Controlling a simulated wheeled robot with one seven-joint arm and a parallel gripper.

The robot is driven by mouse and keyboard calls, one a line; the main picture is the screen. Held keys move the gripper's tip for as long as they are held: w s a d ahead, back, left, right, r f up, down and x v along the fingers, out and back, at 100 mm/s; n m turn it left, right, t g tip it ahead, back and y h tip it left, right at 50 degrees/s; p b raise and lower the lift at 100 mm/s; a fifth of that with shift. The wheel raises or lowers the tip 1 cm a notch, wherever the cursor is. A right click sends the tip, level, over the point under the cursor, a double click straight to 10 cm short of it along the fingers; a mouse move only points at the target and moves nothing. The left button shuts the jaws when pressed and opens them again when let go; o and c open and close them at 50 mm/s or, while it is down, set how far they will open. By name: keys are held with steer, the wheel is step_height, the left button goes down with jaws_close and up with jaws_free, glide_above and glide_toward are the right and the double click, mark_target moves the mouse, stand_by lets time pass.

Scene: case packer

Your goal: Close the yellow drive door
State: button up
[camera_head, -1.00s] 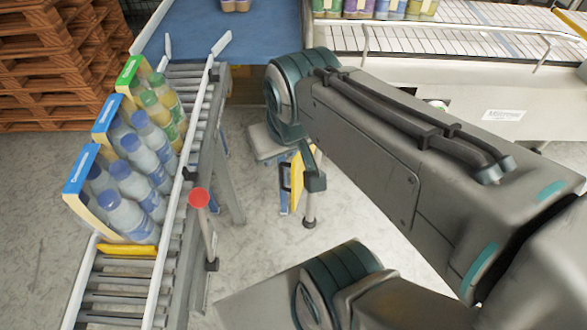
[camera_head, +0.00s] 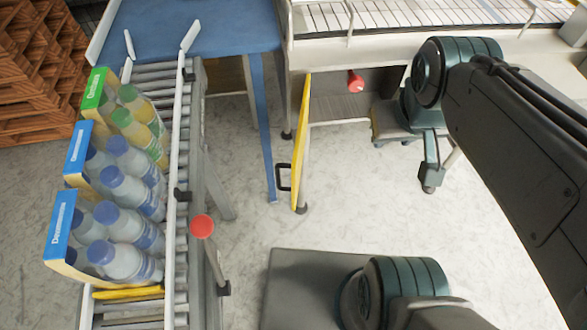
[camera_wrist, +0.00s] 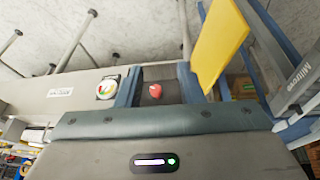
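The yellow drive door (camera_head: 301,140) stands open in the head view, seen nearly edge-on and jutting out from the machine toward me. Its black handle (camera_head: 283,177) is on its left face. The dark opening (camera_head: 335,97) lies to the right of the door, with a red knob (camera_head: 355,81) in it. The door also shows in the wrist view (camera_wrist: 219,42), at upper right. My gripper (camera_head: 430,182) is to the right of the door, apart from it. In the wrist view its two fingers (camera_wrist: 160,84) are spread, with nothing held; the red knob shows beyond the gap.
A roller conveyor (camera_head: 190,140) with packs of bottles (camera_head: 130,180) runs along the left. A blue table (camera_head: 200,35) is behind, with a blue leg (camera_head: 264,125) left of the door. Floor before the door is clear.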

steer(key=w+a+f+n+g+h+b, duration=0.1)
steer(key=w+a+f+n+g+b, duration=0.1)
steer(key=w+a+f+n, duration=0.4)
steer(key=n+h+b, duration=0.3)
steer(key=n+b, duration=0.1)
steer(key=n, duration=1.2)
glide_above(279, 186)
steer(key=s+a, duration=0.2)
steer(key=a, duration=0.3)
step_height(279, 186, down, 10)
steer(key=p+x, duration=0.1)
steer(key=x, duration=1.2)
steer(key=shift+w+d, duration=0.15)
steer(key=shift+w, duration=0.05)
jaws_close()
